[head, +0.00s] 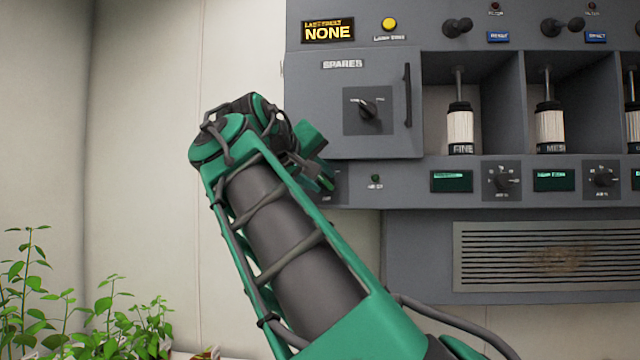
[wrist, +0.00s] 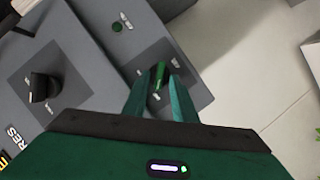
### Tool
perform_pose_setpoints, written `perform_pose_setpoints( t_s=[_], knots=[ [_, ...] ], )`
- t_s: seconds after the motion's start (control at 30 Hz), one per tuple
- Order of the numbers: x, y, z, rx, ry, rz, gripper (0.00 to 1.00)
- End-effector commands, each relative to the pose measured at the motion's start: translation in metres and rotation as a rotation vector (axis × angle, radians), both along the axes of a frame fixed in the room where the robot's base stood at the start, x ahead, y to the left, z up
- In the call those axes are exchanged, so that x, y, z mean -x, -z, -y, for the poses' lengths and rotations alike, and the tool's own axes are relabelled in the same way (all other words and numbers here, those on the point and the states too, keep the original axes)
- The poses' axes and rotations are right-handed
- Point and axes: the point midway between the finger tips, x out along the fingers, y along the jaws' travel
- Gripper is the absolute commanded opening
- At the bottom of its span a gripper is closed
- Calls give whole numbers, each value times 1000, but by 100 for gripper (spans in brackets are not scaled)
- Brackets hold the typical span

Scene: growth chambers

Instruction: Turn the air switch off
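The air switch shows in the wrist view as a small green lever (wrist: 159,72) on a dark square plate with small pale marks. In the head view only the right part of its plate (head: 341,188) shows, at the lower left corner of the panel; my arm hides the rest. My gripper (wrist: 158,88) has its two green fingers apart, one on each side of the lever. A gap seems to show between lever and fingers; I cannot tell whether either touches. In the head view my gripper (head: 325,178) is close to the panel's lower left corner.
A green lamp (head: 375,179) sits right of the air switch. Above is the SPARES door with a black knob (head: 368,109) and a handle (head: 407,95). Canisters (head: 460,128) stand in bays to the right. Plants (head: 110,325) stand low at the left; the wall beside the panel is bare.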

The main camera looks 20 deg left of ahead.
Motion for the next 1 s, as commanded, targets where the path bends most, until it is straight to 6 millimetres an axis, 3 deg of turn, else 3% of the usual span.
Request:
perform_pose_setpoints(
  t_s=[0.53,1.0],
  knots=[
    [7,-3,1,-3,1,2,28],
    [82,-24,-4,-2,0,2,28]
  ],
)
